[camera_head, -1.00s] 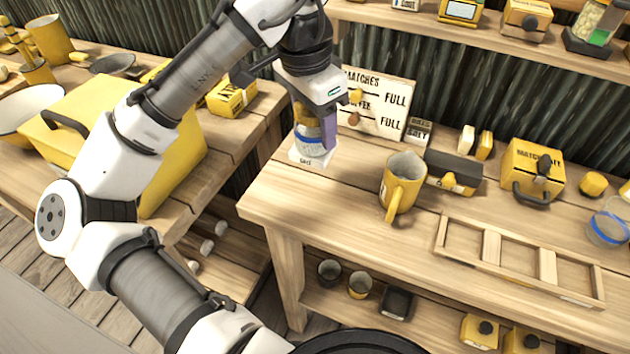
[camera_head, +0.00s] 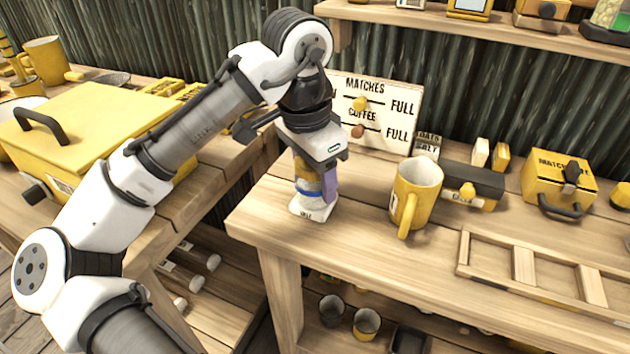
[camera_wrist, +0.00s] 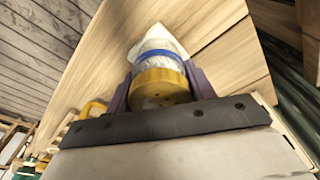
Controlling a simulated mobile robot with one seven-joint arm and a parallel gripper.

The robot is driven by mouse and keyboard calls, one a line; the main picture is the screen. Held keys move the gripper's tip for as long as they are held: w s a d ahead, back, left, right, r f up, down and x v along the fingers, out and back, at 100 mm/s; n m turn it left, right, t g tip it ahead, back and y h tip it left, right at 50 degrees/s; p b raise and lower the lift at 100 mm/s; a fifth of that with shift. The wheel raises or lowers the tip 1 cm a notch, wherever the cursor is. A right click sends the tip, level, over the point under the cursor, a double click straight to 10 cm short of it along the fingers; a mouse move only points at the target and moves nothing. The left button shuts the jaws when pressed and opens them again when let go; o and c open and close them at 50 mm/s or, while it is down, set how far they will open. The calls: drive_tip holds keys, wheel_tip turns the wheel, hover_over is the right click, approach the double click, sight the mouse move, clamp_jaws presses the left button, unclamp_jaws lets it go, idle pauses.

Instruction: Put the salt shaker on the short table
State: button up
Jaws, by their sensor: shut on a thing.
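The salt shaker (camera_head: 309,207) has a yellow cap, a blue band and a pale flared base with a label. My gripper (camera_head: 313,184), with purple fingers, is shut on its upper part and holds it upright over the left end of the right-hand wooden table (camera_head: 350,238). I cannot tell whether its base touches the top. In the wrist view the shaker (camera_wrist: 158,58) sits between both fingers, its base pointing at wood planks. Another wooden table (camera_head: 205,195) stands at the left, with a gap between the two. Which is the short table is not clear.
A yellow mug (camera_head: 414,192) stands right of the shaker, with a wooden frame (camera_head: 525,265) beyond it. A matches and coffee sign (camera_head: 375,112) stands behind. A yellow cooler (camera_head: 95,135) fills much of the left table. The right table's front left corner is bare.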

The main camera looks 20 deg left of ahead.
drive_tip(key=shift+f, duration=0.1)
drive_tip(key=o, duration=1.1)
drive_tip(key=shift+o, duration=0.2)
drive_tip(key=r, duration=0.4)
drive_tip(key=s+r+p, duration=0.1)
drive_tip(key=r, duration=0.7)
drive_tip(key=shift+s+a+r, duration=0.15)
drive_tip(key=shift+a, duration=0.25)
